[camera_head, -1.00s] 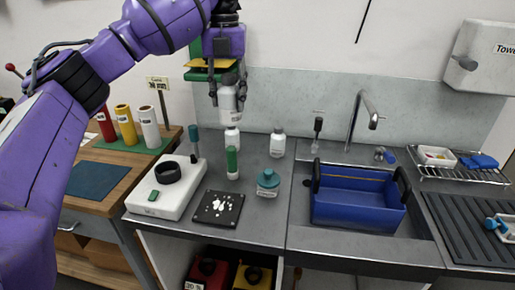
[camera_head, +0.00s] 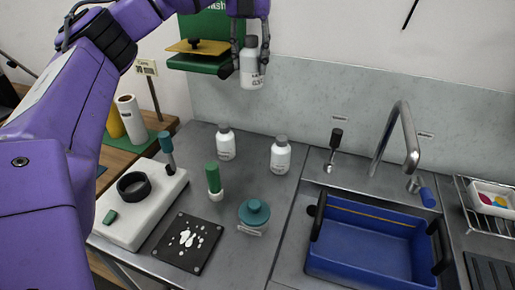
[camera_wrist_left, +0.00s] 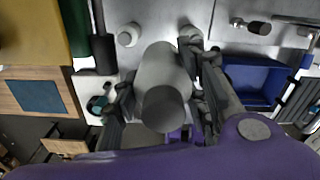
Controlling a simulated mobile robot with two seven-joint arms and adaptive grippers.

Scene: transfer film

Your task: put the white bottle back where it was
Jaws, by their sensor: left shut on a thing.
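My left gripper (camera_head: 250,62) is shut on a white bottle (camera_head: 251,76) with a grey cap. It holds the bottle upright in the air, above the back of the counter and in front of the wall. In the left wrist view the held bottle (camera_wrist_left: 164,70) sits between both fingers, its grey cap towards the camera. Two similar white bottles with grey caps stand on the counter, one on the left (camera_head: 226,145) and one on the right (camera_head: 280,157). The held bottle is apart from both. My right gripper is not in view.
A green-topped tube (camera_head: 213,179), a teal-lidded jar (camera_head: 254,214) and a black plate with white bits (camera_head: 205,255) stand on the counter. A white device (camera_head: 118,224) is at left. A blue tub (camera_head: 345,278) sits in the sink. A green wall shelf (camera_head: 205,66) is beside the gripper.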

